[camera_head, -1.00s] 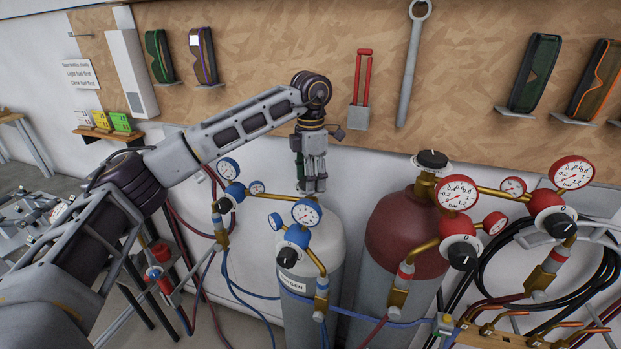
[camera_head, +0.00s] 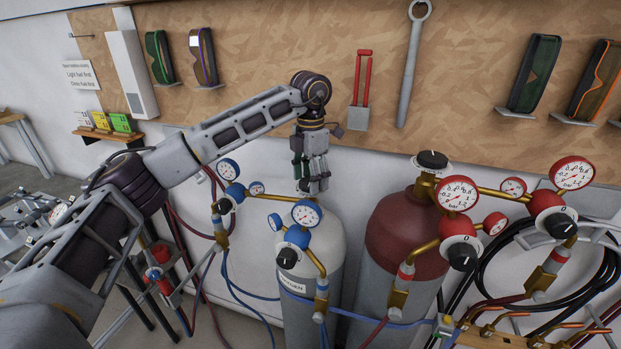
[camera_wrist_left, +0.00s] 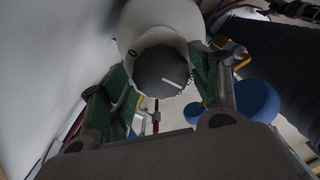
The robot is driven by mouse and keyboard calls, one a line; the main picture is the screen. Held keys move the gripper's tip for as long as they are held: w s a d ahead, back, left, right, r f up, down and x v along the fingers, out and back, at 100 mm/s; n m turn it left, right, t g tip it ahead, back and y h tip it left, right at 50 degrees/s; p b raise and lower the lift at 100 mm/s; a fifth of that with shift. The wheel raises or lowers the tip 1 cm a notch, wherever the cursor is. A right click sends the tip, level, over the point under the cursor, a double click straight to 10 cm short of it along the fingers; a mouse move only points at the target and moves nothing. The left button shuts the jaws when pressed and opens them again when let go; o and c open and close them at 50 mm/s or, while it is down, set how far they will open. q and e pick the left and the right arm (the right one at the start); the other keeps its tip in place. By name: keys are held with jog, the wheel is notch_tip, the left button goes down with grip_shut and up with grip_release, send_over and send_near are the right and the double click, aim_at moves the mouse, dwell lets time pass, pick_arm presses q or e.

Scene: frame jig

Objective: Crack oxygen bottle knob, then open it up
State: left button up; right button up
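The oxygen bottle (camera_head: 318,255) is a pale grey cylinder with a blue regulator, standing left of a dark red bottle. Its top knob (camera_wrist_left: 160,72) is round and dark with a white mark in the left wrist view. My left gripper (camera_head: 312,185) points down over the bottle's top, and its fingers hide most of the knob in the head view. In the left wrist view the green finger pads (camera_wrist_left: 118,95) stand on both sides of the knob, very close to it. I cannot tell whether they press on it. My right gripper is not in view.
The blue regulator with gauges (camera_head: 306,213) sits just in front of my left gripper. The red bottle (camera_head: 405,235) with a black knob (camera_head: 432,160) and red gauges stands to the right. A wrench (camera_head: 412,65) and a red-handled tool (camera_head: 362,90) hang on the board behind.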

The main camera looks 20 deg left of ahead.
pick_arm(q)
jog(key=shift+o, duration=0.7)
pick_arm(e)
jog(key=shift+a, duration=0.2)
pick_arm(q)
notch_tip(320, 180, up, 12)
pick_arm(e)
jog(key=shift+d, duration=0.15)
pick_arm(q)
jog(key=shift+f, duration=0.1)
dwell(0.6)
notch_tip(320, 180, up, 9)
jog(key=p, duration=0.9)
jog(key=shift+r, duration=0.2)
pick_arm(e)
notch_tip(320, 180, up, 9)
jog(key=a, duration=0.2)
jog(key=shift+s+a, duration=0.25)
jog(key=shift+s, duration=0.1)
